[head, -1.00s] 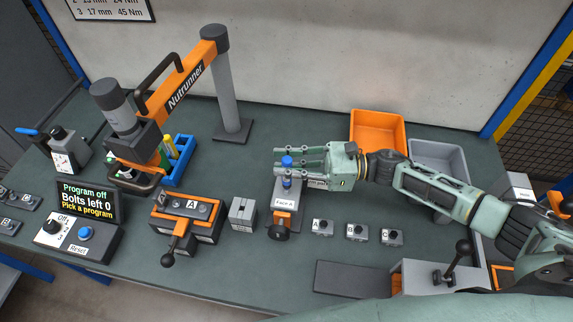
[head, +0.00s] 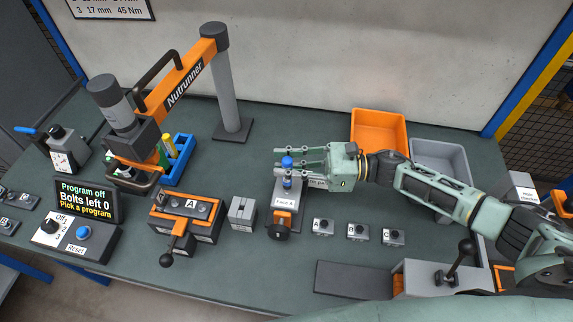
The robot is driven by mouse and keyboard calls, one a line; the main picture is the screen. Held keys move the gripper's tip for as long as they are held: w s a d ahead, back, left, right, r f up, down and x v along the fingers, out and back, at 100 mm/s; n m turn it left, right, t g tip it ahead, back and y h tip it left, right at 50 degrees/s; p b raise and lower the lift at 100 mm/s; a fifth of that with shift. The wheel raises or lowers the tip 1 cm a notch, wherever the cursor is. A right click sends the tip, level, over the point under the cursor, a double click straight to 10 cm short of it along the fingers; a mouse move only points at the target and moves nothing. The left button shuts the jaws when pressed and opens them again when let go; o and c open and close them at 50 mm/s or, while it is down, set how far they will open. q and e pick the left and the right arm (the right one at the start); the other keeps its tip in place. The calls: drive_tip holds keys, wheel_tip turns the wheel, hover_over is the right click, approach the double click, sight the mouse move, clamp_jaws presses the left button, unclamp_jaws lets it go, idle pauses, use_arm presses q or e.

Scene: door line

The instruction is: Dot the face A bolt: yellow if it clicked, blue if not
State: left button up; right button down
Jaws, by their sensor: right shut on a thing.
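The Face A unit (head: 284,203) stands in the middle of the bench, grey with an orange base and a dark round knob in front. My right gripper (head: 287,163) reaches in from the right at its top, fingers pointing left. It is shut on a blue-capped thing (head: 287,162), upright just above the Face A label. Whether its lower end touches the unit I cannot tell. A yellow-topped marker (head: 169,144) stands in the blue holder (head: 185,163) under the nutrunner. The bolt on face A is not clearly visible. My left gripper is not in view.
The nutrunner (head: 175,85) arm stands at back left. The control box (head: 75,240) reads "Program off, Bolts left 0, Pick a program". Left of the Face A unit are a grey block (head: 242,213) and fixture A (head: 187,215). Small A, B, C blocks (head: 357,232) and an orange bin (head: 379,131) are to the right.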

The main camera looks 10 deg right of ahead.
idle(0.3)
drive_tip(key=shift+r+p, duration=1.35)
drive_tip(key=shift+r, duration=1.65)
drive_tip(key=shift+f, duration=0.1)
